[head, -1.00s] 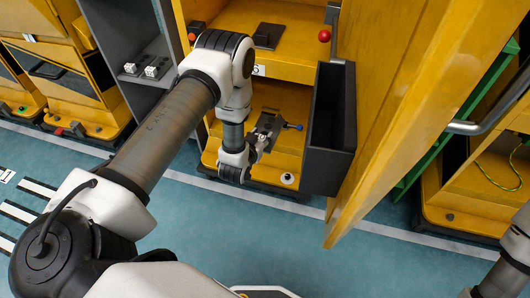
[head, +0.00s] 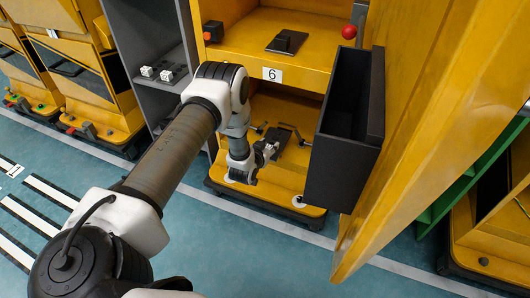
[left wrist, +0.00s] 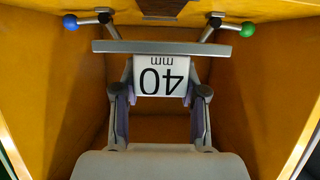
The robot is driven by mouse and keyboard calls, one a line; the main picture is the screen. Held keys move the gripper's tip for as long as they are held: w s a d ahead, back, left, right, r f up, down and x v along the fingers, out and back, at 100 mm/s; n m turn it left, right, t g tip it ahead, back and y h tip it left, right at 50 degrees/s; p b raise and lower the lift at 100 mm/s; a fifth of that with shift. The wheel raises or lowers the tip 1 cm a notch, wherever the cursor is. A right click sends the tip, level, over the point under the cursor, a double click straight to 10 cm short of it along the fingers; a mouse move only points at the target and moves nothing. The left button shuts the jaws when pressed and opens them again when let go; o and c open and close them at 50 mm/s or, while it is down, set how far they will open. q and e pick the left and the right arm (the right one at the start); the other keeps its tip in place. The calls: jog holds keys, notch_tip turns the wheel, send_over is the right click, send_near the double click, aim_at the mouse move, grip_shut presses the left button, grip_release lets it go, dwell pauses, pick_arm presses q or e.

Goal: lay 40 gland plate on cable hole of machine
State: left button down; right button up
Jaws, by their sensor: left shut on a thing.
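My left gripper (head: 268,152) is inside the lower bay of the yellow machine (head: 299,75) marked 6. In the left wrist view, its two fingers (left wrist: 160,100) are shut on the 40 gland plate (left wrist: 220,49), a grey plate seen nearly edge-on with an upside-down white "40 mm" label (left wrist: 161,76). Beyond the plate are a dark patch (left wrist: 160,17) and two levers, one with a blue knob (left wrist: 71,23) and one with a green knob (left wrist: 215,20). I cannot make out the cable hole for certain, nor whether the plate touches anything. My right gripper is out of view.
A dark open box (head: 343,135) hangs at the bay's right, beside the large yellow door (head: 425,110). A grey cabinet (head: 160,45) stands at the left. A red knob (head: 349,31) is above the box. Teal floor (head: 245,235) lies in front.

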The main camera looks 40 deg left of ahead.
aim_at(275, 140)
pick_arm(q)
jog(key=w+b, duration=0.1)
jog(key=w, duration=0.1)
jog(key=w+a+b, duration=0.1)
jog(key=w+b, duration=0.1)
jog(key=w, duration=0.1)
jog(key=w+a+b, duration=0.1)
jog(key=w+b, duration=0.1)
jog(key=w, duration=0.1)
jog(key=shift+f, duration=0.1)
jog(key=shift+w+f+b, duration=0.15)
jog(key=shift+f+b, duration=0.2)
jog(key=shift+b, duration=0.2)
jog(key=shift+f+b, duration=1.35)
jog(key=shift+f, duration=0.35)
jog(key=shift+f, duration=0.15)
jog(key=c, duration=0.6)
grip_release()
jog(key=shift+o, duration=0.2)
jog(key=shift+s+d, duration=0.1)
jog(key=shift+s, duration=0.2)
jog(key=v, duration=1.1)
jog(key=shift+s+d+r, duration=0.1)
jog(key=shift+s+r, duration=0.1)
jog(key=shift+s, duration=0.05)
